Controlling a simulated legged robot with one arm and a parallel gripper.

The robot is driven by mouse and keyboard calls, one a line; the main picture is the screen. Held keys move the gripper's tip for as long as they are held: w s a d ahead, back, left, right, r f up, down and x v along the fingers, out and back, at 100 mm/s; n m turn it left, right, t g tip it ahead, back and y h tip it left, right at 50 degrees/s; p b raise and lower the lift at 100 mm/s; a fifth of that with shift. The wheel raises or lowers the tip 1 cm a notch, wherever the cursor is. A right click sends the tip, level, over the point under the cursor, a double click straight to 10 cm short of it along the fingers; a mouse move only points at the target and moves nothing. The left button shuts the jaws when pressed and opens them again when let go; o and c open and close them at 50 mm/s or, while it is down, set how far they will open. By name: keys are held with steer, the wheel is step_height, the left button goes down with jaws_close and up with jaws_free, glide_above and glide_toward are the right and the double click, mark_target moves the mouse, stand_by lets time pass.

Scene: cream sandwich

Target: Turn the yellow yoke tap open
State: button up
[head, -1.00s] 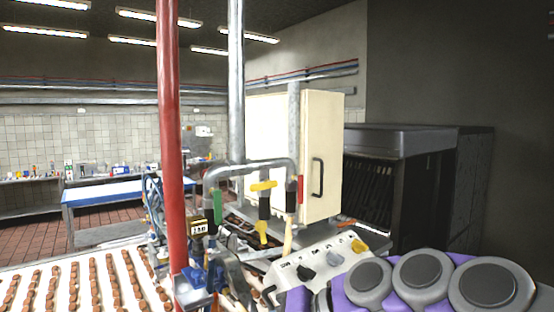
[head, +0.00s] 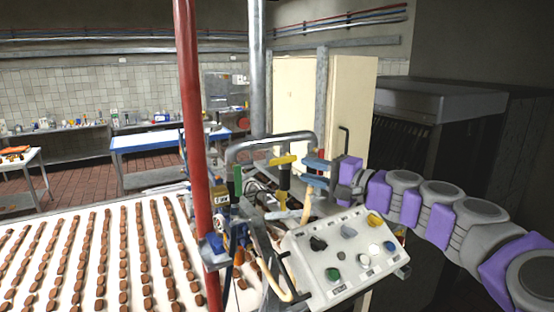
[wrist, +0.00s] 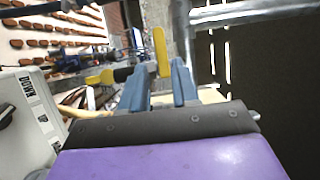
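The yellow yoke tap has a flat yellow crossbar handle (head: 283,160) on a dark valve body, on the grey pipework left of my gripper in the head view. In the wrist view the handle (wrist: 161,50) stands as a yellow bar near the gap between my fingertips, with the dark body and another yellow part to its left. My gripper (head: 308,168) points left at the tap from the right, close to the handle. Its two blue fingers (wrist: 156,82) are apart. Contact with the handle cannot be made out.
A red post (head: 196,120) and a grey pipe (head: 257,80) stand nearby. A control panel (head: 335,262) with knobs sits below my arm. A conveyor (head: 70,295) with rows of brown pieces lies at left. A cream cabinet (head: 352,110) stands behind.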

mark_target(278, 162)
steer(key=x, duration=0.3)
steer(key=p+x, duration=0.1)
steer(key=x, duration=0.3)
steer(key=s+x, duration=0.1)
steer(key=x, duration=0.3)
steer(key=shift+a+p, duration=0.3)
steer(key=shift+a, duration=0.15)
steer(key=shift+d, duration=1.05)
steer(key=shift+s+d, duration=0.1)
steer(key=shift+d, duration=0.1)
steer(key=shift+c, duration=2)
steer(key=shift+a, duration=0.35)
jaws_close()
